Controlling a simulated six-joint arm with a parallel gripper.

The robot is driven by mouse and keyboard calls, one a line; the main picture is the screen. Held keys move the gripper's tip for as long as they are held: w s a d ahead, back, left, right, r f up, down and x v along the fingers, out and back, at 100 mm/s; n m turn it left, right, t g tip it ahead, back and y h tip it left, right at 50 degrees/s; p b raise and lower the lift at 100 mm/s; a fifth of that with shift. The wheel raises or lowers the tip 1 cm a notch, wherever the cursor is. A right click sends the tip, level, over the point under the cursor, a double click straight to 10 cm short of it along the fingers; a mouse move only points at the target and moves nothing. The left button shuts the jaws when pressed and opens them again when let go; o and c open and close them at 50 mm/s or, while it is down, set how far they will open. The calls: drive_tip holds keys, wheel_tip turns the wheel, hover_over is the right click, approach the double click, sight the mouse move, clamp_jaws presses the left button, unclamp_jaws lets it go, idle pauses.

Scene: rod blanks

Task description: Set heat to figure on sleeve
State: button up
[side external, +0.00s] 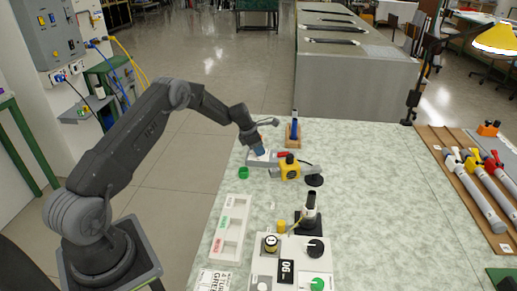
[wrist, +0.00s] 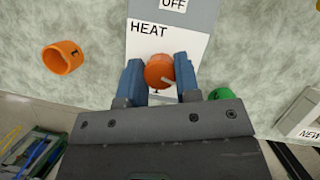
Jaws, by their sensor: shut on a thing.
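My gripper (wrist: 160,75) is shut on the round orange knob (wrist: 158,66) of the HEAT panel (wrist: 148,40), one blue finger on each side. A pale line shows on the knob; no scale figures can be read around it. An orange sleeve (wrist: 63,57) lies on the table at left in the wrist view, with a dark mark that looks like a 1. A green ring (wrist: 220,94) lies right of the knob; it also shows in the side view (side external: 243,173). In the side view my gripper (side external: 259,151) is down at the grey unit, hiding the knob.
A yellow block (side external: 290,172) with a black top stands just right of the grey unit. A wooden stand (side external: 293,134) with a blue-tipped item is behind. A labelled white tray (side external: 232,229) and a control panel (side external: 289,268) are nearer. Clamps lie on a board (side external: 467,182) at right.

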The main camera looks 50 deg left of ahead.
drive_tip(key=m, duration=0.2)
drive_tip(key=m+g+h, duration=0.1)
drive_tip(key=m, duration=0.2)
drive_tip(key=shift+a+m+g+h, duration=0.1)
drive_tip(key=shift+m+g+h, duration=0.5)
drive_tip(key=shift+m+g, duration=0.4)
drive_tip(key=shift+m, duration=1.5)
drive_tip(key=o, duration=0.9)
drive_tip(key=shift+w, duration=0.1)
drive_tip(key=shift+r, duration=0.1)
drive_tip(key=v, duration=0.7)
drive_tip(key=shift+a+r, duration=0.1)
drive_tip(key=shift+a, duration=0.05)
